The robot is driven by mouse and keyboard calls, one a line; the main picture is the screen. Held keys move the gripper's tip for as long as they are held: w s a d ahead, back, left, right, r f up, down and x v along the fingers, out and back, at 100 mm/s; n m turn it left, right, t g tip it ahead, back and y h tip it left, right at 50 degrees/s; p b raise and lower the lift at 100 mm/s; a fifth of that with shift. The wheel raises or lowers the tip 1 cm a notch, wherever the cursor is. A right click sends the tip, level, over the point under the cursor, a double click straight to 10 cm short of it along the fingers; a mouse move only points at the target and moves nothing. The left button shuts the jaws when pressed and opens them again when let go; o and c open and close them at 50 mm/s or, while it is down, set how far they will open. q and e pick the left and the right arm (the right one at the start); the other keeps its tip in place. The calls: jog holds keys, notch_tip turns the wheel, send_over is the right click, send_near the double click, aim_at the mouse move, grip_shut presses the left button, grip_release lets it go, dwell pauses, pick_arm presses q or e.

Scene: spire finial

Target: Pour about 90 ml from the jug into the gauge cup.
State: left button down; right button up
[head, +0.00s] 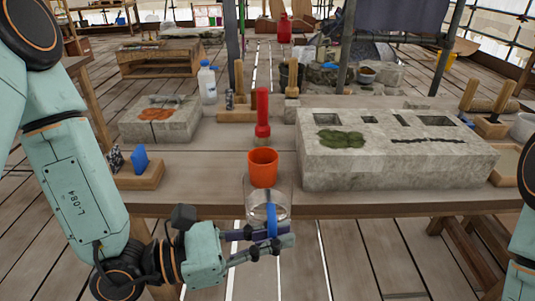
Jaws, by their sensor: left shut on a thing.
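A clear vessel (256,204) with a blue part, which looks like the jug, is at the table's front edge. My left gripper (272,243) is shut on it low down, near the blue part. The vessel looks about upright; its fill level is hard to make out. An orange cup (263,170), which may be the gauge cup, shows just above and behind the clear vessel. Its lower part is partly hidden, and I cannot tell whether the two touch. Its opening faces up. My right gripper is out of view; only part of that arm shows at the right edge.
A red-handled tool (262,115) stands behind the orange cup. A large stone block (395,165) fills the right of the table (210,160). A smaller stone block (160,120), a wooden holder (140,178) with a blue piece and a white bottle (208,85) are at left.

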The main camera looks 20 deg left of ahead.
aim_at(270, 173)
pick_arm(q)
jog(key=shift+s+a, duration=0.1)
jog(key=shift+r, duration=0.1)
jog(key=r+n+p, duration=0.1)
jog(key=p, duration=0.1)
jog(key=w+r+n+p, duration=0.1)
jog(key=p, duration=0.1)
jog(key=shift+w+r+p, duration=0.1)
jog(key=shift+r+p, duration=0.15)
jog(key=shift+p, duration=0.05)
jog(key=w+r+n+p, duration=0.1)
jog(key=w+n+p, duration=0.1)
jog(key=p, duration=0.1)
jog(key=w+a+r+n+g+p, duration=0.1)
jog(key=n+p, duration=0.1)
jog(key=p, duration=0.2)
jog(key=w+a+r+n+p, duration=0.1)
jog(key=w+n+p, duration=0.1)
jog(key=p, duration=0.1)
jog(key=shift+w+r+g+y, duration=0.3)
jog(key=shift+r+g, duration=0.05)
jog(key=shift+g, duration=0.05)
jog(key=shift+w+a+p, duration=0.1)
jog(key=shift+a+p, duration=0.05)
jog(key=shift+p, duration=0.25)
